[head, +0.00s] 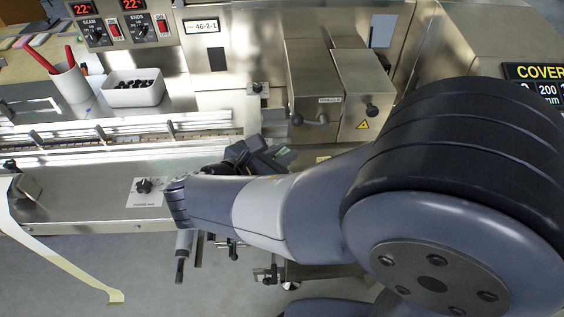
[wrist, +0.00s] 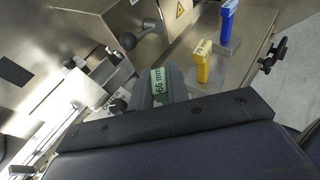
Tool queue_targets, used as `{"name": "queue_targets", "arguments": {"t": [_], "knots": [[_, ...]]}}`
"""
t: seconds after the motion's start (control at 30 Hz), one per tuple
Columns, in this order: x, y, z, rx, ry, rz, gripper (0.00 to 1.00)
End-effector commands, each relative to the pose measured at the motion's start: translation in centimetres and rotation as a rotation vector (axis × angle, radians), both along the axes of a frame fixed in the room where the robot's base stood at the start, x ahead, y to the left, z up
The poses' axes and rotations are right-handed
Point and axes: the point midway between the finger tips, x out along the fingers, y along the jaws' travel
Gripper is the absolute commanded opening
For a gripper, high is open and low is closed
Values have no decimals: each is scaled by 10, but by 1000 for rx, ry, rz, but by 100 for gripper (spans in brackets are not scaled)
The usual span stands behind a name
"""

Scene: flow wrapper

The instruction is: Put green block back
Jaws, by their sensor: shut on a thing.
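The green block (wrist: 158,82), marked "66 mm", shows at the middle of the wrist view. My gripper (wrist: 167,84) is shut on it, and the dark jaws hide much of the block. In the head view my gripper (head: 262,158) is in front of the steel machine, mostly behind my own arm. A small green patch beside it there is too small to make out fully. Whether the block touches anything below cannot be told.
In the wrist view a yellow block (wrist: 203,60) marked "70" and a blue block (wrist: 228,22) stand on a steel shelf. Steel covers with knobs (head: 313,90) rise behind my gripper. A white bin (head: 133,93) and a pen cup (head: 72,84) are left.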

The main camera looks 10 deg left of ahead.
Motion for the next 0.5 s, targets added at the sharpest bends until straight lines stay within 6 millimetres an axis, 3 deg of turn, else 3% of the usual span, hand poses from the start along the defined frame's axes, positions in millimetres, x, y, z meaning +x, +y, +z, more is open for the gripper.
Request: {"name": "queue_targets", "arguments": {"t": [0.17,0.5], "knots": [[0,0,-25,-3,1,0,0],[0,0,-29,-1,0,0,0]]}}
